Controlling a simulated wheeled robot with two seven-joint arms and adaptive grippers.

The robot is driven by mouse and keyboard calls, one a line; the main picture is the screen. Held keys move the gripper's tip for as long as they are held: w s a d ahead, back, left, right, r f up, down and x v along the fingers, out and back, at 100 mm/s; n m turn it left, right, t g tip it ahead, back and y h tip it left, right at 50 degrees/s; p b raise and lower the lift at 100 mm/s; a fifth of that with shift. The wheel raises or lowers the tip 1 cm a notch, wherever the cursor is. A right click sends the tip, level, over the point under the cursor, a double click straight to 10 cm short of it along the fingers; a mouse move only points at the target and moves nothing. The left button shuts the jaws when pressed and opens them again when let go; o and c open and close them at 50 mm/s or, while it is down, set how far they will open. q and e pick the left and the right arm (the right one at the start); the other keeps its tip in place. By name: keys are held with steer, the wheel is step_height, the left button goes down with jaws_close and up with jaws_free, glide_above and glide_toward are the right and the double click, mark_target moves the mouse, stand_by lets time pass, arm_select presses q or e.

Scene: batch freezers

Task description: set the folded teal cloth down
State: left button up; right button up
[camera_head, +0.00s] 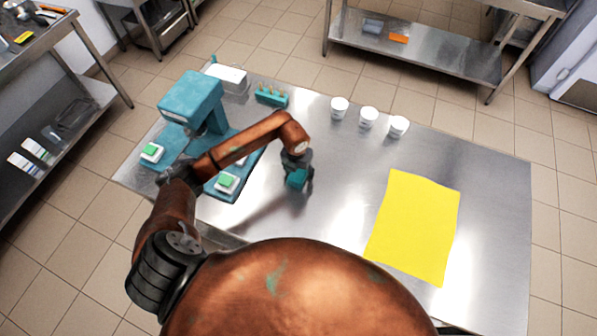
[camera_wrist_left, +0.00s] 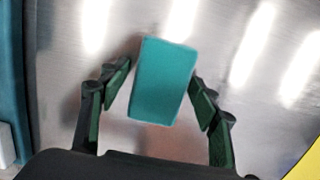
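The folded teal cloth (camera_wrist_left: 164,82) is a small, thick block between the fingertips of my left gripper (camera_wrist_left: 162,69) in the left wrist view. The right-hand finger meets its edge; the left-hand finger lies close along the other side. The fingers look shut on it. In the head view the cloth (camera_head: 297,179) shows below my left gripper (camera_head: 299,172), over the middle of the steel table (camera_head: 335,215). I cannot tell whether its underside touches the table. My right gripper is not in view.
A yellow sheet (camera_head: 416,228) lies to the right on the table. Three white cups (camera_head: 368,117) stand along the back. A teal machine (camera_head: 192,100), a teal rack (camera_head: 271,95) and a white box (camera_head: 228,78) are at the left. Bare steel lies between the cloth and the sheet.

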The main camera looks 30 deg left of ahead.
mark_target(297, 174)
arm_select(q)
steer(key=shift+o, duration=0.3)
steer(key=shift+r, duration=0.1)
step_height(297, 174, up, 12)
steer(key=s, duration=0.1)
steer(key=shift+s, duration=0.2)
